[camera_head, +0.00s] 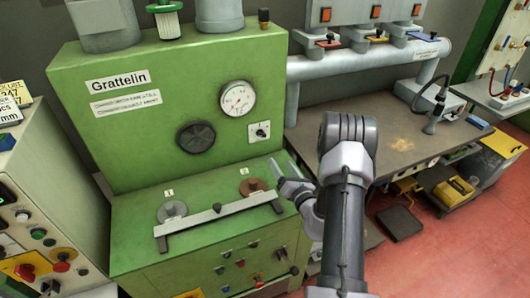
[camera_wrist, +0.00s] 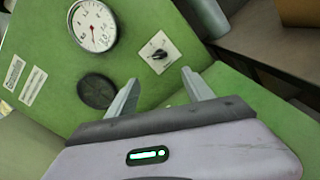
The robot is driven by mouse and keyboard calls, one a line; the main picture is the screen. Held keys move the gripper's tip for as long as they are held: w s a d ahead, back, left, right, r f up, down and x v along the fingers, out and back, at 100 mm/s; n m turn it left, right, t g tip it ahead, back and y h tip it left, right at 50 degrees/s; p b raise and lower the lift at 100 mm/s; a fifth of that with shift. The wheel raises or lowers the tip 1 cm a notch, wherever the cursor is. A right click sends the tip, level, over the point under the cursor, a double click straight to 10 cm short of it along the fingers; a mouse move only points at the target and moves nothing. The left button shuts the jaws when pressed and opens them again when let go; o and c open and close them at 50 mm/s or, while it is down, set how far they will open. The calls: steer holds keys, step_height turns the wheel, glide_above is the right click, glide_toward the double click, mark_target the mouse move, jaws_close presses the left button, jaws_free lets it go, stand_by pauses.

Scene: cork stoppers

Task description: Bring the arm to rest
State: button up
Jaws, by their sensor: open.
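My gripper (camera_head: 283,178) is in front of the right part of the green machine (camera_head: 130,125), near the edge of its ledge. In the wrist view my gripper (camera_wrist: 160,91) shows two grey fingers spread apart with nothing between them. The fingers point toward the green panel, below the rotary switch (camera_wrist: 159,54) and to the right of the black knob (camera_wrist: 96,91). My arm hides part of the workbench behind it. No cork stopper can be made out in either view.
A ledge bar (camera_head: 220,212) runs across the machine's front, with a grey disc (camera_head: 172,210) and a brown disc (camera_head: 252,187) behind it. A gauge (camera_head: 237,98) sits on the panel. A workbench (camera_head: 400,138) stands to the right, with a yellow toolbox (camera_head: 453,190) below. Red floor is open at lower right.

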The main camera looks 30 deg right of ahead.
steer(key=a+r+n+g+y+b, duration=0.1)
steer(key=a+r+n+g+y, duration=0.1)
steer(key=a+r+n+y, duration=0.6)
steer(key=s+a+r+n+g+y, duration=0.1)
steer(key=a+r+n+g+y, duration=0.2)
steer(key=a, duration=0.9)
steer(key=a+r+n+g+y+b, duration=0.1)
steer(key=a+r+n+y, duration=0.3)
steer(key=a+r+n, duration=0.4)
steer(key=s+a+n+g, duration=0.7)
steer(key=s+a+n, duration=0.2)
steer(key=s+a, duration=0.35)
steer(key=s+d+n+h+b, duration=0.1)
steer(key=s+d+n+h, duration=0.2)
steer(key=s+n, duration=0.3)
steer(key=s+d+n+t+h, duration=0.1)
steer(key=s+d+n+h, duration=0.3)
steer(key=s+n+h, duration=0.1)
steer(key=shift+s+d+f+n+h+b, duration=0.3)
steer(key=shift+s+f+n+h+b, duration=0.1)
steer(key=shift+s+h, duration=0.5)
